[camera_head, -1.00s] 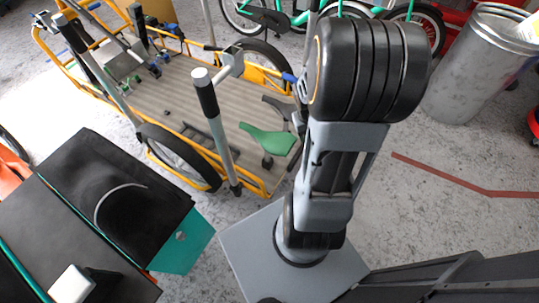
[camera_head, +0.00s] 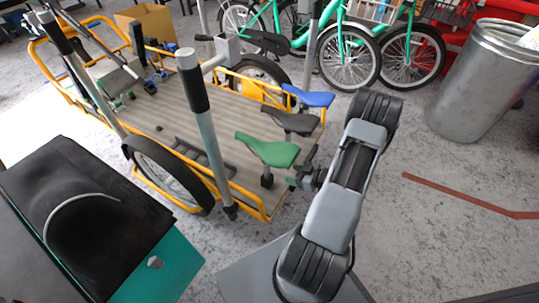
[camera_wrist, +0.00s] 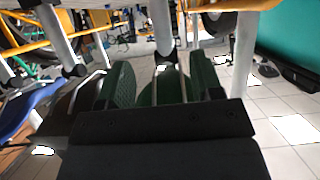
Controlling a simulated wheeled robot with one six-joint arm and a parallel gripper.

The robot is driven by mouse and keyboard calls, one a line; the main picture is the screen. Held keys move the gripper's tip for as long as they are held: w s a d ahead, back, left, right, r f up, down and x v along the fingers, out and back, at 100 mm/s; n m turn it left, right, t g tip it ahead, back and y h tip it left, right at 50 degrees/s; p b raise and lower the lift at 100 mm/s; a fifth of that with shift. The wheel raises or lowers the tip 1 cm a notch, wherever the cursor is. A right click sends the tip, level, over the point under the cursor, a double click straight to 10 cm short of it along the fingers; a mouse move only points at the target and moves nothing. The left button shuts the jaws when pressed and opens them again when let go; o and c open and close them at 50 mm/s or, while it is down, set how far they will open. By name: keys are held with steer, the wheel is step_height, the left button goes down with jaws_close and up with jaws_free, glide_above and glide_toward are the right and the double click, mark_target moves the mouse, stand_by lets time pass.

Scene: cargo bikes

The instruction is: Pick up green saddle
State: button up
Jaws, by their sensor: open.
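The green saddle (camera_head: 267,150) sits upright on its short post near the right end of the cargo bike's slatted deck in the head view. My gripper (camera_head: 299,181) is open just right of the saddle and slightly lower in the picture. In the wrist view, my gripper (camera_wrist: 163,80) shows its two dark green fingers apart. A dark green patch shows between them; I cannot tell whether it is the saddle. Contact with the saddle cannot be made out.
A black saddle (camera_head: 291,121) and a blue saddle (camera_head: 308,95) stand close behind the green one. A tall grey post (camera_head: 207,130) with a black grip rises to its left. A metal bin (camera_head: 483,85) stands at the right.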

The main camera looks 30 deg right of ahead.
steer(key=b+x, duration=0.5)
steer(key=x, duration=0.8)
